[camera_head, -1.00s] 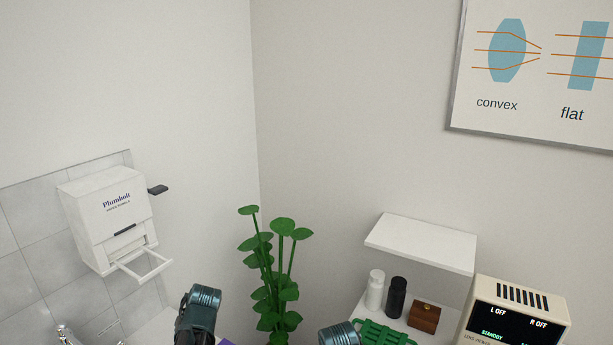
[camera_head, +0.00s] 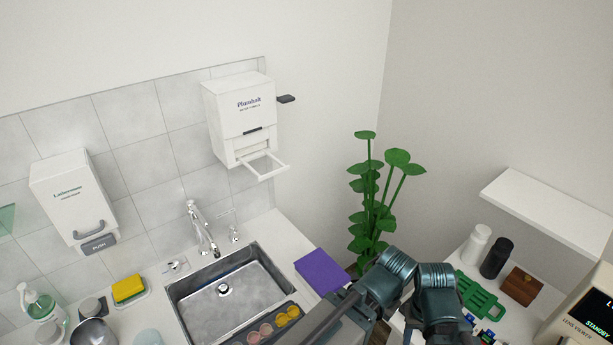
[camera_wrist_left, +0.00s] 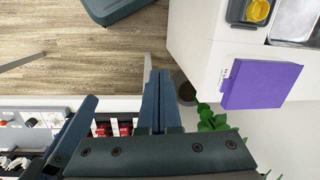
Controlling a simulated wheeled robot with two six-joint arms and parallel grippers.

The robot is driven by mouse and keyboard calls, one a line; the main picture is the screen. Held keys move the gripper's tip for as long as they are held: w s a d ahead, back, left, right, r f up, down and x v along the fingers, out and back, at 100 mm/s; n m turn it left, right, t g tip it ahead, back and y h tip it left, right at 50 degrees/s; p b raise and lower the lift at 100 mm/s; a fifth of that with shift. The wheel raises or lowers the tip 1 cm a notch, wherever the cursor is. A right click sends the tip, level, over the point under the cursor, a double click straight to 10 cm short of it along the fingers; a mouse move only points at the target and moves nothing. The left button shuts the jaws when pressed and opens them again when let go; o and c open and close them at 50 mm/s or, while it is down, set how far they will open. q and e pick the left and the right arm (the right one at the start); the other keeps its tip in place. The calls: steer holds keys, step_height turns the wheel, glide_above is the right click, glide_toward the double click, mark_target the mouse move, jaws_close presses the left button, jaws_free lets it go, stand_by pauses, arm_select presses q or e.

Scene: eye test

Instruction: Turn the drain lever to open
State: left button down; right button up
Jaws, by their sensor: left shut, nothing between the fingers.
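In the head view a steel sink (camera_head: 190,307) is set in the white counter, with a dark drain plug (camera_head: 223,289) on its floor. A chrome faucet (camera_head: 201,225) stands behind it. A small chrome fitting (camera_head: 175,265) sits on a plate left of the faucet, and a chrome lever on a post (camera_head: 235,233) stands to its right. I cannot tell for certain which is the drain lever, or its setting. My left gripper (camera_wrist_left: 160,98) is shut and empty in the left wrist view, above the floor and beside the counter, away from the sink. My right gripper is not visible.
A dark tray (camera_head: 256,337) with pink and yellow cups sits at the sink's front. A yellow sponge (camera_head: 128,288) and soap bottle (camera_head: 40,304) are at left. A plant (camera_head: 372,205) stands in the corner.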

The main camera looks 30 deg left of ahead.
arm_select(q)
steer(key=w+a+n+y+b, duration=0.1)
steer(key=w+a, duration=0.2)
steer(key=a, duration=0.1)
steer(key=w+a+f+n+b, duration=0.1)
steer(key=w+a+n, duration=0.1)
steer(key=w+a, duration=0.2)
steer(key=w+a+n+t+y, duration=0.1)
steer(key=w+a+n, duration=0.1)
steer(key=a, duration=0.4)
steer(key=shift+w+a+f+y+b, duration=0.15)
steer(key=shift+w+b, duration=0.05)
steer(key=shift+w, duration=0.25)
steer(key=shift+w+a+f+y+b, duration=0.1)
steer(key=shift+w+f+y+b, duration=0.1)
steer(key=shift+w, duration=0.25)
steer(key=w+a+n+y+b, duration=0.15)
steer(key=w+a+n, duration=0.25)
steer(key=a, duration=0.8)
steer(key=n+y+b, duration=0.3)
steer(key=b, duration=0.5)
glide_toward(232, 234)
step_height(232, 234, down, 6)
steer(key=a, duration=0.2)
steer(key=shift+a+f, duration=0.15)
steer(key=shift+a, duration=0.05)
steer(key=shift+s+a, duration=0.6)
